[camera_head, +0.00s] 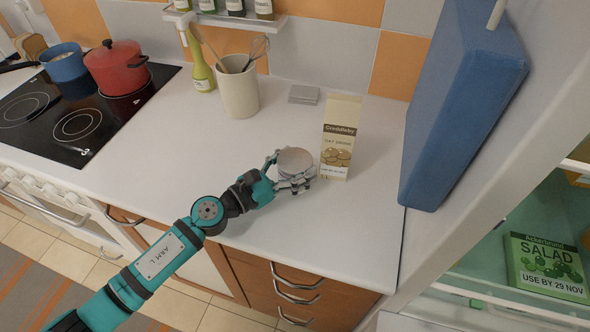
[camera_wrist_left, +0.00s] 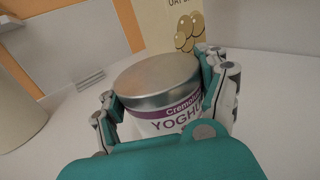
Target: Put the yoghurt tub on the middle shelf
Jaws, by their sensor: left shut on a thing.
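The yoghurt tub (camera_wrist_left: 160,92) has a silver lid, a purple band and a white label with partly hidden lettering. In the head view the tub (camera_head: 294,160) stands upright at the counter, beside the oat drink carton. My left gripper (camera_head: 290,178) has its fingers on both sides of the tub and is shut on it; the left wrist view shows the fingers (camera_wrist_left: 168,92) against its sides. I cannot tell if the tub touches the counter. An open fridge (camera_head: 480,260) at the right shows part of its shelves; which one is the middle shelf I cannot tell. My right gripper is not in view.
The oat drink carton (camera_head: 338,138) stands just right of the tub. A utensil pot (camera_head: 238,92), a green-yellow bottle (camera_head: 203,76) and grey coasters (camera_head: 304,95) are behind. A salad box (camera_head: 545,266) sits in the fridge. The counter's front is clear.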

